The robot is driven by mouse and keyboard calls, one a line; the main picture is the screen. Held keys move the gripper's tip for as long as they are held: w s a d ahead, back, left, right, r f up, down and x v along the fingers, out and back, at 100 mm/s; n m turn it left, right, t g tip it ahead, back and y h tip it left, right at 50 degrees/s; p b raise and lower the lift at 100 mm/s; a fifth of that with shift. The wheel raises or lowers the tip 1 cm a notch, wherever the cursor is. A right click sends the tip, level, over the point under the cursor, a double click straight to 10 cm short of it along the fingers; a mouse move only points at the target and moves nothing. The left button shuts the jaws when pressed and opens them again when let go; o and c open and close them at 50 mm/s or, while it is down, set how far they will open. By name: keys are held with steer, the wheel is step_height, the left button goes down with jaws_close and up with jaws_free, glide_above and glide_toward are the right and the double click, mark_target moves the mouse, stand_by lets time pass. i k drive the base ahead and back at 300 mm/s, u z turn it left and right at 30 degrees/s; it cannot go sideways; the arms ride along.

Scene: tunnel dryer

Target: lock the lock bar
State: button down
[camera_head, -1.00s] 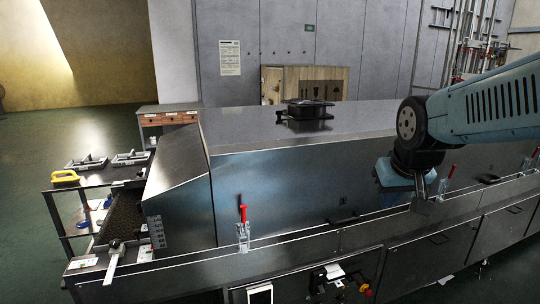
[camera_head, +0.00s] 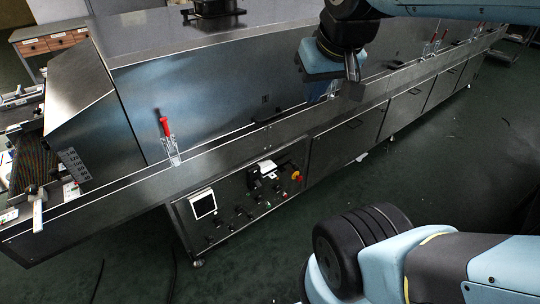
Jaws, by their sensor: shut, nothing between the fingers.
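I cannot tell for sure which part is the lock bar. A red-handled lever clamp (camera_head: 167,135) stands upright on the dryer's long front ledge, left of my gripper. More such levers (camera_head: 432,45) stand farther right along the ledge. A clear or metal bracket (camera_head: 330,90) shows just left of my fingers, partly hidden by my wrist; its handle is not visible. My gripper (camera_head: 353,88) points down over the ledge, its dark fingers shut and empty. I cannot tell whether they touch anything.
The steel dryer hood (camera_head: 200,90) rises behind the ledge. Below it is a control panel (camera_head: 245,195) with a screen and knobs. A dark handle (camera_head: 268,115) lies near the ledge. The green floor in front (camera_head: 180,265) is mostly clear. My own arm fills the top and lower right.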

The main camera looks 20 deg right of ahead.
mark_target(295, 166)
steer(key=u, duration=0.05)
steer(key=k, duration=0.65)
steer(key=z, duration=0.3)
steer(key=i, duration=1.65)
steer(key=u, duration=0.2)
